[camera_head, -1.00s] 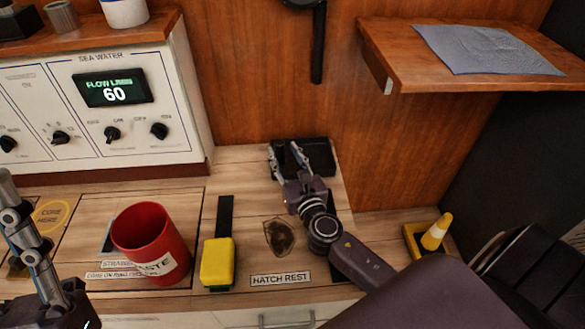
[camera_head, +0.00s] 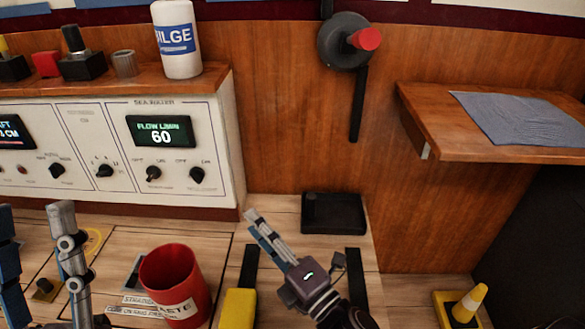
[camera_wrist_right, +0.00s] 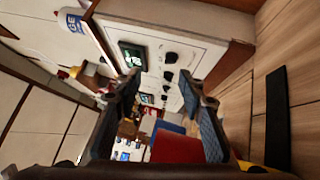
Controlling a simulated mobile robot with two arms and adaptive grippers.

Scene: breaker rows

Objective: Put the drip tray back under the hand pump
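The black drip tray (camera_head: 345,214) lies flat on the wooden counter, against the back wall. What looks like the hand pump (camera_head: 338,42) is on the wall above it, a dark round body with a red knob and a black bar hanging down. My right gripper (camera_head: 258,226) is left of the tray and apart from it. Its fingers stand apart and empty in the right wrist view (camera_wrist_right: 162,98). My left gripper (camera_head: 38,225) is at the left edge, its fingers apart with nothing between them.
A red waste cup (camera_head: 172,285) and a yellow block (camera_head: 237,308) stand in front. Black strips (camera_head: 356,278) lie on the counter. A wooden shelf with a blue cloth (camera_head: 520,118) juts out at right, above a yellow cone (camera_head: 468,303). The instrument panel (camera_head: 110,150) is at left.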

